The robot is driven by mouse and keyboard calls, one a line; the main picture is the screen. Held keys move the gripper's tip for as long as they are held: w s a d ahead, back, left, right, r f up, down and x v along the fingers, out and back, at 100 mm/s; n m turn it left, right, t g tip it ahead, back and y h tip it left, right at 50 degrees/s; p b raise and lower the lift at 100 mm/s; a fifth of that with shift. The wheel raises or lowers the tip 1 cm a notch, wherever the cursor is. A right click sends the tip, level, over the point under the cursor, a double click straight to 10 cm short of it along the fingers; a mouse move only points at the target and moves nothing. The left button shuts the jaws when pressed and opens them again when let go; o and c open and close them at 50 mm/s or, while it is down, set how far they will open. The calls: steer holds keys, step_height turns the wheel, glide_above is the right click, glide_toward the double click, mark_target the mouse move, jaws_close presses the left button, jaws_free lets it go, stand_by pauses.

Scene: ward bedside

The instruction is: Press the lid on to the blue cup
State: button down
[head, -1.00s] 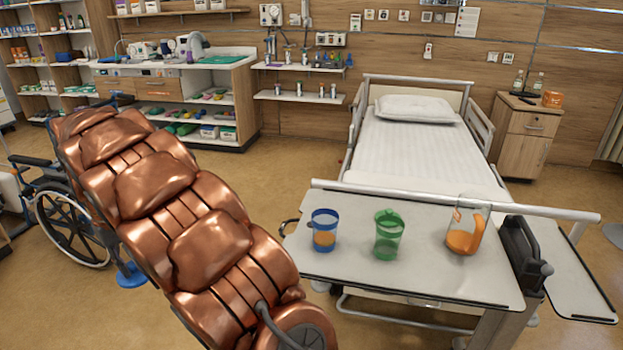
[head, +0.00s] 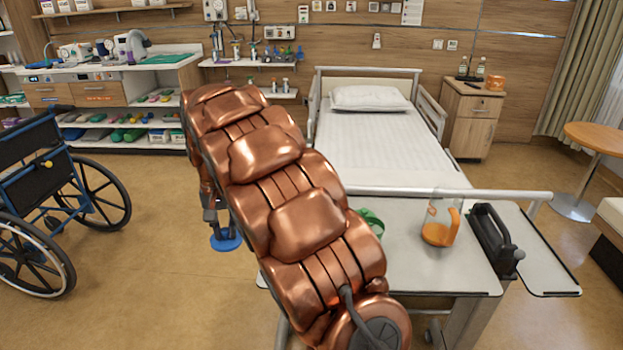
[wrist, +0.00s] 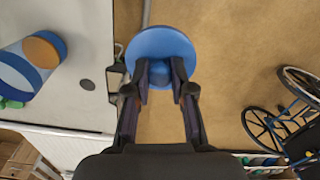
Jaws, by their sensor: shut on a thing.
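My gripper (wrist: 163,78) is shut on the knob of a round blue lid (wrist: 160,45), which also shows below my arm in the head view (head: 226,240). The lid is in the air over the floor, just off the table's edge. The blue cup (wrist: 18,72), with orange contents, stands on the overbed table (wrist: 75,90) to the left of the lid in the wrist view, apart from it. In the head view my arm hides the blue cup.
A green cup (head: 373,222), partly hidden by my arm, and a jug with an orange handle (head: 440,228) stand on the table. A bed (head: 380,150) is behind it. A wheelchair (head: 60,200) stands at the left, with open floor between.

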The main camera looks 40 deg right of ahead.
steer(key=s+d+r+m+p, duration=0.45)
steer(key=d+m+p, duration=0.35)
steer(key=m, duration=0.6)
steer(key=s+d+r+m+p, duration=0.45)
steer(key=d+m, duration=0.45)
steer(key=m, duration=0.5)
step_height(320, 180, down, 6)
steer(key=b, duration=0.1)
steer(key=shift+w, duration=0.15)
steer(key=shift+d+f, duration=0.1)
steer(key=shift+f, duration=0.15)
stand_by(1.4)
steer(key=shift+c, duration=2.2)
jaws_free()
steer(key=shift+r, duration=0.1)
step_height(320, 180, up, 7)
steer(key=p, duration=0.2)
steer(key=shift+p, duration=0.35)
